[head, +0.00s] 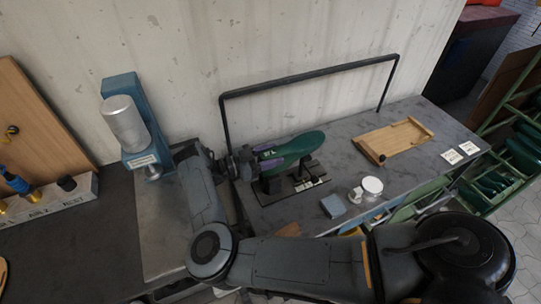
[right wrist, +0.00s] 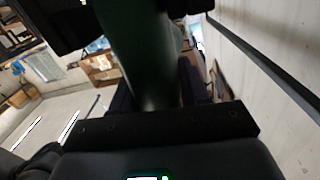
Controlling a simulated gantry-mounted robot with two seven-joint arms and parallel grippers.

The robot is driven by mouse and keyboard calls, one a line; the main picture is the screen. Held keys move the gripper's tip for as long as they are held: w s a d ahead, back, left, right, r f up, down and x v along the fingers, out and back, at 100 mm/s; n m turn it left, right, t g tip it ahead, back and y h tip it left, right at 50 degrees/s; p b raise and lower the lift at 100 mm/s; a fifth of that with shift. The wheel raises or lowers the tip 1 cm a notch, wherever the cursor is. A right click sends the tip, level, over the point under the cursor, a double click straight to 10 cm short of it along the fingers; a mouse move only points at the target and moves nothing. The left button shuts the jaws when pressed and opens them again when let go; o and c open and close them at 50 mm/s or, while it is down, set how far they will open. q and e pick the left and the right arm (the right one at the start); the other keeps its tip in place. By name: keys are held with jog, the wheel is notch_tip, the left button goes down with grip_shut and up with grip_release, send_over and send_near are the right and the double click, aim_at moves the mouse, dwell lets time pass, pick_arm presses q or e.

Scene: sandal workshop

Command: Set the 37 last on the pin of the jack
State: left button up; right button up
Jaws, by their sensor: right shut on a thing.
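The green last (head: 308,144) lies roughly level in the head view, its broad end to the right. My right gripper (head: 272,162) comes from the left and is shut on the last, with purplish finger faces against its side. The jack (head: 292,187), a dark stand with a flat base and small pale labels, is directly below the last. The pin is hidden, so I cannot tell whether the last touches it. In the right wrist view the last (right wrist: 140,55) shows dark green between the dark fingers. The size number is not readable. My left gripper is not in view.
A black rail (head: 310,77) runs behind the last. A wooden tray (head: 395,140) lies to the right, with white cards beyond. A blue press (head: 137,125) stands left.

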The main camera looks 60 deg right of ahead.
jog(key=shift+r, duration=0.2)
dwell(0.3)
jog(key=shift+d+r+p, duration=0.1)
jog(key=shift+r+p, duration=0.6)
jog(key=shift+r, duration=0.1)
jog(key=shift+r+p, duration=0.45)
jog(key=shift+r, duration=0.2)
jog(key=shift+r+p, duration=0.5)
jog(key=shift+r, duration=0.4)
